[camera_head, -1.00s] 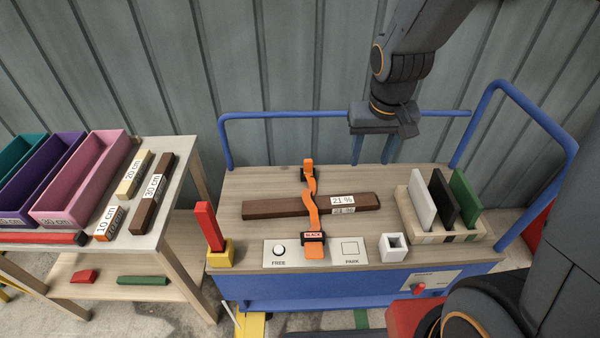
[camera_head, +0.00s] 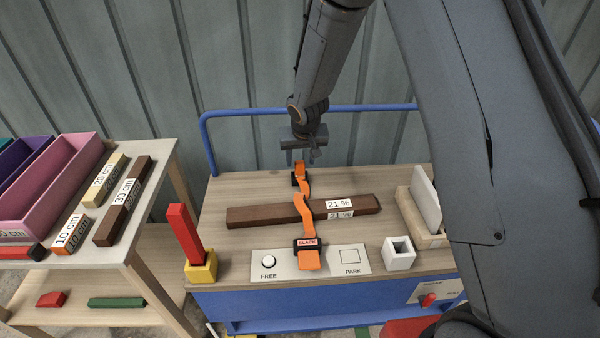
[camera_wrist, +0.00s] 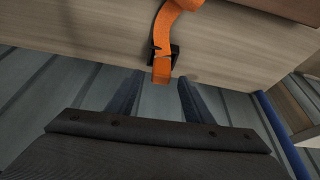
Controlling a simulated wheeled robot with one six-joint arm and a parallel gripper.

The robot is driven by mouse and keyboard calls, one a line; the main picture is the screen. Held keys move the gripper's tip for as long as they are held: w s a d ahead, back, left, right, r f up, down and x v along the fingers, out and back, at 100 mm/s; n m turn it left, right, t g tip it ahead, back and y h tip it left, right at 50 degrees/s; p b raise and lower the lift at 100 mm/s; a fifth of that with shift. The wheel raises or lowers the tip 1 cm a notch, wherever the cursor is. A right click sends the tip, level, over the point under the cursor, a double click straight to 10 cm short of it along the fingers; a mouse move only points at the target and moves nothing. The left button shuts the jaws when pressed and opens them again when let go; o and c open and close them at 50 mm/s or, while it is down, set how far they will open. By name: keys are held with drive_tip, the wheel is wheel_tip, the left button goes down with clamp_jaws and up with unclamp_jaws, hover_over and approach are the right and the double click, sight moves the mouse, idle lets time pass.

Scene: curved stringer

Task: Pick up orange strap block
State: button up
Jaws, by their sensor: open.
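An orange strap (camera_head: 305,212) runs over a dark brown bar (camera_head: 265,215) marked 21 % on the cart top. Its far end is an orange block (camera_head: 300,168) with a black buckle, at the back edge of the cart. Its near end is another orange block (camera_head: 309,261), beside a black buckle labelled SLACK. My gripper (camera_head: 302,157) is open and empty, just behind and above the far block. In the wrist view, the far orange block (camera_wrist: 162,73) lies ahead of the fingertips, between their lines. I cannot tell the exact gap.
A white plate (camera_head: 340,262) with FREE button and PARK square lies at the front. A white hollow block (camera_head: 398,255) and a slotted rack (camera_head: 415,225) stand right. A red post (camera_head: 186,233) in a yellow base stands left. A blue rail (camera_head: 240,113) runs behind the cart.

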sight(300, 162)
drive_tip(key=shift+x, duration=1.9)
drive_tip(key=shift+a, duration=0.1)
clamp_jaws()
drive_tip(key=shift+r, duration=0.15)
